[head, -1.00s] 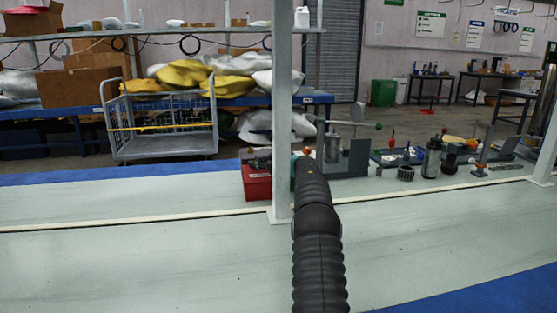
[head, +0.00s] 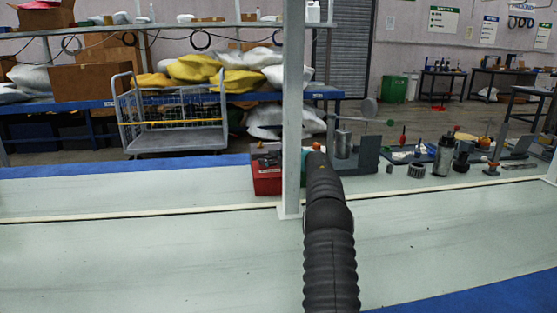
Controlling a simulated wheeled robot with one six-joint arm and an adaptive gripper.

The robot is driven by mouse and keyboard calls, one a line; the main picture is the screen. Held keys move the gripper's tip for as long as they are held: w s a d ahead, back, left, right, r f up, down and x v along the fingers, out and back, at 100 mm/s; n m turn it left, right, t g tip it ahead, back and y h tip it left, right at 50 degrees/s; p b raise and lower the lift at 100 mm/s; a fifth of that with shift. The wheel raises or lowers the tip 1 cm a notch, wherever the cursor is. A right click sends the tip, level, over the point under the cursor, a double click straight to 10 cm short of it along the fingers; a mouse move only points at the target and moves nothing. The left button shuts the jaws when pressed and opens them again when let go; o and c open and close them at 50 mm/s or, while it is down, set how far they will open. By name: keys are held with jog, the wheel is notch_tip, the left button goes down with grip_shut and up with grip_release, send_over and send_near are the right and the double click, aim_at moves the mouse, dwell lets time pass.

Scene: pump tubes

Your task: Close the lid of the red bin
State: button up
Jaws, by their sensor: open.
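The red bin (head: 267,182) stands on the pale bench top, just left of a white upright post (head: 292,120). It is small in the head view. Dark and grey shapes show at its top, and I cannot tell whether they are its lid, its contents or something in front. My black ribbed arm reaches up from the bottom, just right of the post. Its far end lies right of the bin, and the post stands between them in the picture. My gripper's fingers cannot be made out; the arm and post cover that area.
A grey fixture (head: 356,155) stands right of my arm. Farther right are a dark cylinder (head: 444,158), a small ring-shaped part (head: 416,171) and other parts. The front of the bench (head: 150,250) is clear. A wire trolley (head: 175,120) stands beyond it.

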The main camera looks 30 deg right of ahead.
jog(key=v, duration=1.1)
jog(key=shift+s+r, duration=0.1)
jog(key=shift+r, duration=0.15)
